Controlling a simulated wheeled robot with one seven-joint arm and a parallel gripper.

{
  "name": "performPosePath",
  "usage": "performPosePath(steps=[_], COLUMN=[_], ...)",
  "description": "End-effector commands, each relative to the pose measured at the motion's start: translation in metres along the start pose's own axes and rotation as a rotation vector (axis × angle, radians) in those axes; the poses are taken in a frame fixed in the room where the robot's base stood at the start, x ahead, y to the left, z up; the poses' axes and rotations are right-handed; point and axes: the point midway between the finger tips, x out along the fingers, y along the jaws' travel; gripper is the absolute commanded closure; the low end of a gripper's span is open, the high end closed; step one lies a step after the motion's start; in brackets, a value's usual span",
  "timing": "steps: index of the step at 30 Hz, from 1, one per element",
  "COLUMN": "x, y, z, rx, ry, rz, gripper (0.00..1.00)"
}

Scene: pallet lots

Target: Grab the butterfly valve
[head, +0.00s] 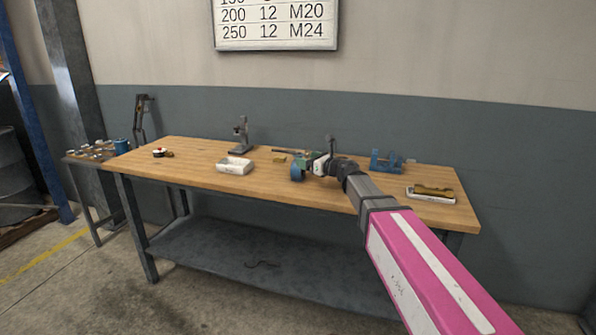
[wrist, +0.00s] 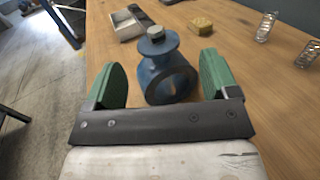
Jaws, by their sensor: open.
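The butterfly valve (wrist: 165,78) is a blue ring-shaped body with a short neck and a grey cap on top. It stands on the wooden workbench, with its round bore facing my gripper in the wrist view. In the head view the blue valve (head: 297,173) is partly hidden by my gripper (head: 308,169). In the wrist view my gripper (wrist: 160,85) is open, with one green finger on each side of the valve. Gaps show between the fingers and the valve, and nothing is held.
The workbench (head: 215,180) also holds a white tray (head: 235,167), a grey stand (head: 241,135), a blue fixture (head: 386,160) at right and another tray (head: 431,195). A yellow block (wrist: 201,23) and springs (wrist: 266,27) lie beyond the valve. Bare wood lies between them.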

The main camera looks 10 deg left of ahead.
Motion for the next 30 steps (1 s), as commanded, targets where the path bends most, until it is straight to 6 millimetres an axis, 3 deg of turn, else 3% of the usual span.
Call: performPosePath(steps=[12,20,27,28,30], x=[0.049,0.051,0.051,0.051,0.051], y=[0.000,0.001,0.001,0.001,0.001], z=[0.004,0.004,0.004,0.004,0.005], rx=[0.000,0.000,0.000,0.000,0.001], ry=[0.000,0.000,0.000,0.000,-0.001], rz=[0.001,0.000,0.000,0.001,0.001], gripper=[0.20,0.20,0.95,1.00,1.00])
